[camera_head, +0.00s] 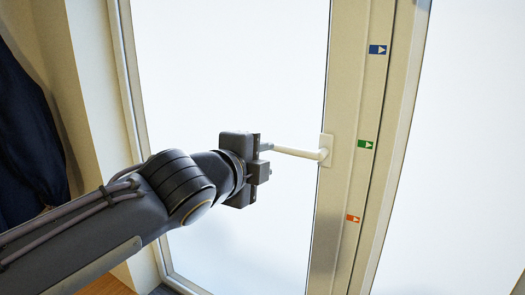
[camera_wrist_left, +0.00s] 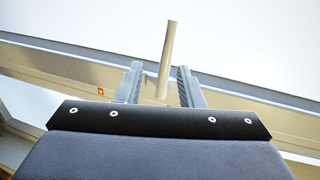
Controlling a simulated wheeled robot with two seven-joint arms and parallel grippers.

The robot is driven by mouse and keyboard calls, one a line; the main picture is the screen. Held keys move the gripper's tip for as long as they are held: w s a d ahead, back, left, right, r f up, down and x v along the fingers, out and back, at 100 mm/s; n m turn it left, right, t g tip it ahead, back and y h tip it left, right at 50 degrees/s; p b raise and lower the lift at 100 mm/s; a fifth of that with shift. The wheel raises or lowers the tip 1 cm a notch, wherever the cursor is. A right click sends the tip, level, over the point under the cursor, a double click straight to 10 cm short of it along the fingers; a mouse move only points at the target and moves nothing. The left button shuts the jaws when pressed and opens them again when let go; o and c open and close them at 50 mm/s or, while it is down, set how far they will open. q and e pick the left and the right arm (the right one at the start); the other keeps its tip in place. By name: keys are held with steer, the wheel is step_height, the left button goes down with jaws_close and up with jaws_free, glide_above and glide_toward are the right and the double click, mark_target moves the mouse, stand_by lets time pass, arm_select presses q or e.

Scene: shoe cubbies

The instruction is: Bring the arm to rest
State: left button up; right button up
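My left arm comes in from the left, and its gripper (camera_head: 262,158) is at the free end of the white window handle (camera_head: 298,152). The handle lies about level, pointing left from its mount on the white frame. In the left wrist view the two grey fingers (camera_wrist_left: 160,84) stand apart, with the handle (camera_wrist_left: 168,50) showing in the gap between them. I cannot tell whether a finger touches it. My right gripper is in neither view.
The frame (camera_head: 345,125) carries a blue, a green and an orange arrow sticker (camera_head: 353,218). Bright panes lie on both sides of it. A dark blue garment (camera_head: 28,145) hangs at the far left by the wall. A brown surface (camera_head: 105,286) shows at the bottom left.

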arm_select(q)
steer(key=s+a+f+n+g+y+p, duration=0.1)
steer(key=s+a+f+n+y, duration=0.2)
steer(key=a, duration=0.4)
steer(key=s+a+f+n+g+p, duration=0.1)
steer(key=a+f+n, duration=0.3)
steer(key=a+n, duration=0.15)
steer(key=s+a+f+n+g+y+p, duration=0.1)
steer(key=s+a+f+n+y, duration=0.2)
steer(key=a, duration=0.4)
steer(key=s+a+f+n+g+p, duration=0.1)
steer(key=s+a+f+n+g, duration=0.1)
steer(key=s+f+n, duration=0.5)
steer(key=s+a+f+n+g+h+p, duration=0.1)
steer(key=s+a+f+n+g+p, duration=0.1)
steer(key=s+f+n, duration=0.4)
steer(key=s+n, duration=0.1)
steer(key=s, duration=0.4)
steer(key=shift+a+f, duration=0.35)
steer(key=shift+a, duration=0.05)
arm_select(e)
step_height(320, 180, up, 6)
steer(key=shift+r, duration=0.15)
arm_select(q)
steer(key=shift+s, duration=0.1)
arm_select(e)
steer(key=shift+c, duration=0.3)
